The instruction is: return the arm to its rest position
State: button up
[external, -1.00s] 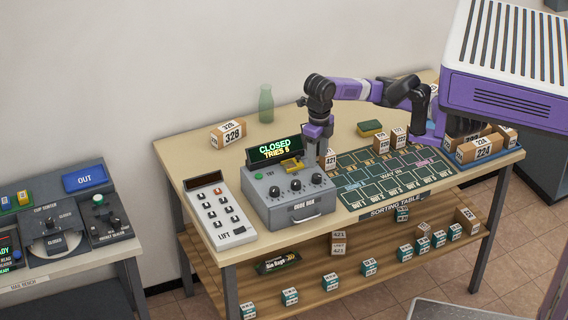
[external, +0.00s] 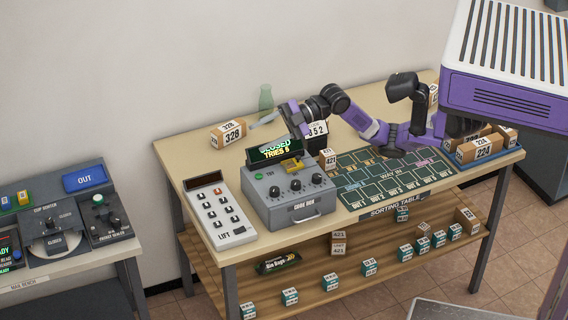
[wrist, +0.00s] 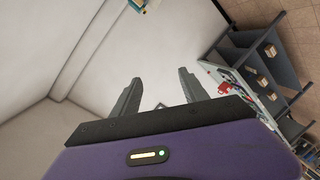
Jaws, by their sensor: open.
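My purple and black arm reaches over the sorting table (external: 190,158) from the right. My gripper (external: 262,121) is above the table behind the code box (external: 290,197), pointing left toward the wall. In the wrist view my gripper (wrist: 160,85) shows two grey fingers spread apart with only wall between them. It holds nothing. The code box display (external: 276,149) reads CLOSED, TRIES 5, and its top is partly covered by the arm.
A green bottle (external: 266,103) stands close behind the gripper in the picture. A box marked 328 (external: 228,134) is to the left. The lift panel (external: 220,212) is at the front left. Boxes (external: 480,150) sit at the right end. The mail bench (external: 60,275) is separate at left.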

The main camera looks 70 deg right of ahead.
jog(key=s+d+r+m+t+h, duration=0.1)
jog(key=d+r+m+t, duration=0.2)
jog(key=d+m+t, duration=0.7)
jog(key=s+d+f+m+t+h, duration=0.2)
jog(key=s+d+f+m+h, duration=0.3)
jog(key=s+f+m+h, duration=0.55)
jog(key=s+d+f+g, duration=0.1)
jog(key=s+f+g, duration=0.1)
jog(key=s+f, duration=0.4)
jog(key=s+d+f+g, duration=0.2)
jog(key=s+f, duration=0.5)
jog(key=s, duration=0.6)
jog(key=s+d+f+g, duration=0.2)
jog(key=s+f, duration=0.4)
jog(key=s, duration=0.3)
jog(key=shift+s+f+g, duration=0.2)
jog(key=shift+s+g, duration=0.1)
jog(key=shift+g, duration=0.5)
